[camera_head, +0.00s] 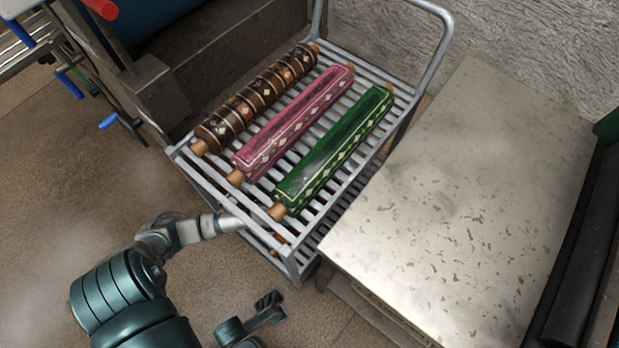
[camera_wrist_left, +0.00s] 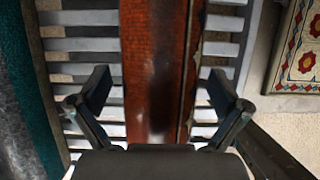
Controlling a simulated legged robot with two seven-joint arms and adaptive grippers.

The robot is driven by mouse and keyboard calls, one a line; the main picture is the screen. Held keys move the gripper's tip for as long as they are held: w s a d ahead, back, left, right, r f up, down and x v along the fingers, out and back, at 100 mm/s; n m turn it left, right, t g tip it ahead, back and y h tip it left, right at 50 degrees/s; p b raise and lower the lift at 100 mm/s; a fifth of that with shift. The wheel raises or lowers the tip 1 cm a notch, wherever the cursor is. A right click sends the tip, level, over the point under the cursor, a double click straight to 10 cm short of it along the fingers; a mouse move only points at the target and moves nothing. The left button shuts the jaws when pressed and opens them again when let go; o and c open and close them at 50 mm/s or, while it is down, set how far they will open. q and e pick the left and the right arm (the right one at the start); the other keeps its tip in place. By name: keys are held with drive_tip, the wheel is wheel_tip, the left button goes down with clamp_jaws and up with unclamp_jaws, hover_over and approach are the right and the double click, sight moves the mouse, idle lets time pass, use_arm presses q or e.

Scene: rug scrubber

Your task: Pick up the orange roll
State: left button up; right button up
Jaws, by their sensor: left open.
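The orange roll (camera_wrist_left: 152,50) runs lengthwise through the middle of the left wrist view, lying on light slats. It is red-orange with a darker right edge. My left gripper (camera_wrist_left: 158,88) is open, one finger on each side of the roll, with a gap to it on both sides. In the head view my left arm reaches in at the near left side of the cart, and its gripper is hidden beneath the upper shelf. A small orange end (camera_head: 278,239) shows under that shelf. A dark jointed part, probably my right gripper (camera_head: 252,322), shows at the bottom edge; its opening is unclear.
The slatted metal cart (camera_head: 178,152) carries a brown roll (camera_head: 262,92), a pink roll (camera_head: 292,122) and a green roll (camera_head: 335,150) on top. A speckled table (camera_head: 460,190) stands close on the right. A teal-edged thing (camera_wrist_left: 38,90) lies left of my gripper.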

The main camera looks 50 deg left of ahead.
use_arm(q)
drive_tip(key=c, duration=1.9)
